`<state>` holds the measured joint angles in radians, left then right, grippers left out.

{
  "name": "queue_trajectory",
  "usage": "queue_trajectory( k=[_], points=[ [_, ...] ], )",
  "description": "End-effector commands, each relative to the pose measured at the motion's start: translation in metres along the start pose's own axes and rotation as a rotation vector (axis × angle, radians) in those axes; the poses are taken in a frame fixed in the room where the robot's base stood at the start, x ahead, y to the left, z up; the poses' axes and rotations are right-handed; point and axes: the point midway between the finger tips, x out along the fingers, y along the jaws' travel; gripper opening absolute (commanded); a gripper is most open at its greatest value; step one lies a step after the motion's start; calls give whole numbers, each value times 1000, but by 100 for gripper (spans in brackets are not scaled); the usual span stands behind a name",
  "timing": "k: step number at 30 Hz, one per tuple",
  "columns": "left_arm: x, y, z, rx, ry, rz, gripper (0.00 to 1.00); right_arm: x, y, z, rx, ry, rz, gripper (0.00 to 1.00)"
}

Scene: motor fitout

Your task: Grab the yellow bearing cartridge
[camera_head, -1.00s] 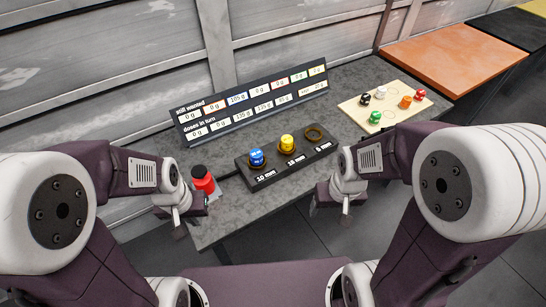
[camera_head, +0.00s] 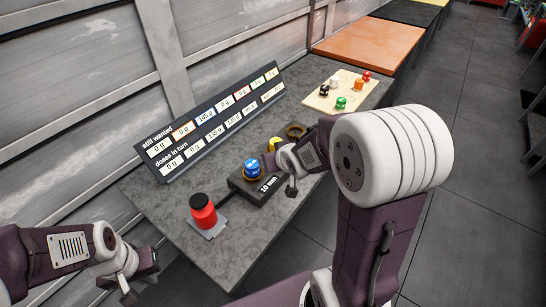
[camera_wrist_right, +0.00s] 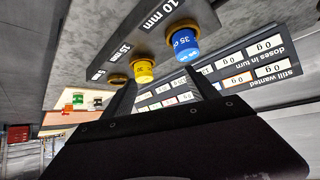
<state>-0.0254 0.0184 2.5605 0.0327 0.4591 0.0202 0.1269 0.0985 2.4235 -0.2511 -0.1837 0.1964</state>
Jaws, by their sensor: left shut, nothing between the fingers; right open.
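The yellow bearing cartridge (camera_head: 273,144) sits on the black stand (camera_head: 243,187), partly hidden behind my right arm in the head view. In the right wrist view the yellow cartridge (camera_wrist_right: 144,71) shows beside the blue cartridge (camera_wrist_right: 185,43), marked 35. My right gripper (camera_head: 291,188) is by the stand in the head view. In the right wrist view its dark fingers are apart and empty, with the yellow cartridge beyond them and not touched. My left gripper (camera_head: 128,291) is shut and empty at the lower left, away from the stand.
A sign board (camera_head: 212,125) with numbers runs along the back. A pale board (camera_head: 322,100) with several small coloured parts lies farther along. An orange surface (camera_head: 370,45) lies beyond.

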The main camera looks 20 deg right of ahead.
Motion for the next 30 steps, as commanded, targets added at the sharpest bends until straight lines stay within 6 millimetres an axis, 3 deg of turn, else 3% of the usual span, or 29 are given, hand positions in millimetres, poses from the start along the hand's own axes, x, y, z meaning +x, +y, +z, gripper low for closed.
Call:
queue_trajectory(
  k=[1,9,12,20,25,30],
  points=[
    [26,-1,3,0,0,0,0,20,5,6,3,44,2,68],
    [118,-2,12,0,0,0,0,84,40,-2,7,314,0,68],
    [139,-3,14,0,0,0,0,96,51,-4,6,384,-1,68],
    [140,-3,14,0,0,0,0,97,57,-14,2,425,-5,68],
    [143,-3,14,0,0,0,0,122,57,-24,3,423,-5,68],
    [144,-3,15,0,0,0,0,130,57,-29,3,422,-4,68]
  ],
)
